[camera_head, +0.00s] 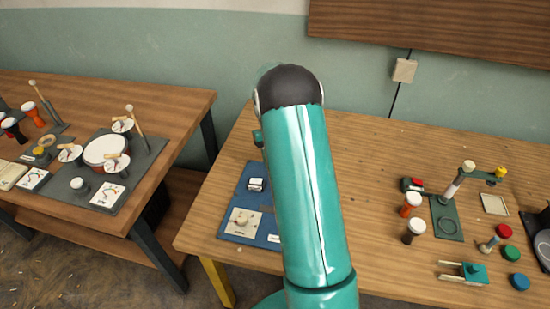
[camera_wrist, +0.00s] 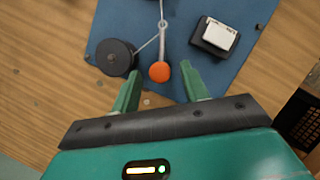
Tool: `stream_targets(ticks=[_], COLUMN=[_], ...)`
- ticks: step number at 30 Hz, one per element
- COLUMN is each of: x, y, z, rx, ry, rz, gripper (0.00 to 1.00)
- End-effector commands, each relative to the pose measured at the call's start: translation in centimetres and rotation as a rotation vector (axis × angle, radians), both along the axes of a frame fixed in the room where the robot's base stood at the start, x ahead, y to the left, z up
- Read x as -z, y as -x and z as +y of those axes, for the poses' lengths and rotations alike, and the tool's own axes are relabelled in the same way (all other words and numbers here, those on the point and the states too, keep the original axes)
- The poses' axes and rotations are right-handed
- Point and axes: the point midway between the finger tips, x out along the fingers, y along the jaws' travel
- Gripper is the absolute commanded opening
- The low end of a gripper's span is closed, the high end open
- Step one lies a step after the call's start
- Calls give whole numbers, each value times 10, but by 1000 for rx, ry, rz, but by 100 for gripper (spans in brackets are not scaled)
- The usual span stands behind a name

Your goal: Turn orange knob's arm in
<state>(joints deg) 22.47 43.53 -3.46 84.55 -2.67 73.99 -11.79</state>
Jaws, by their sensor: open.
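In the wrist view, the orange knob (camera_wrist: 159,71) sits at the end of a thin pale metal arm (camera_wrist: 163,40) on a blue board (camera_wrist: 222,72). My gripper (camera_wrist: 158,77) is open. Its two green fingers lie on either side of the orange knob, with a gap on each side. I cannot tell whether the fingertips are level with the knob in height. In the head view, my teal arm hides the knob and the gripper; part of the blue board (camera_head: 237,198) shows left of it.
A dark spool (camera_wrist: 115,57) with a thin line running toward the metal arm is close by the left finger. A black block with a white top (camera_wrist: 214,36) stands to the right. In the head view, goblet drums (camera_head: 411,199) and a green stand (camera_head: 445,222) occupy the table's right side.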

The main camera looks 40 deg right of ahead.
Motion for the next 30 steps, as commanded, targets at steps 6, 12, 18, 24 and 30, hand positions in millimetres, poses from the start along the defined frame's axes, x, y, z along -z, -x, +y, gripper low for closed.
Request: stream_targets(ticks=[6, 12, 18, 24, 30], x=[-29, -70, -106, -124, -126], y=[-12, -29, -44, -50, -51], z=[-3, -7, -10, -11, -11], rx=[0, 0, 0, 0, 0], ry=[2, 2, 2, 1, 1], rz=[-5, -6, -4, -1, -1], gripper=[45, 45, 45, 45, 45])
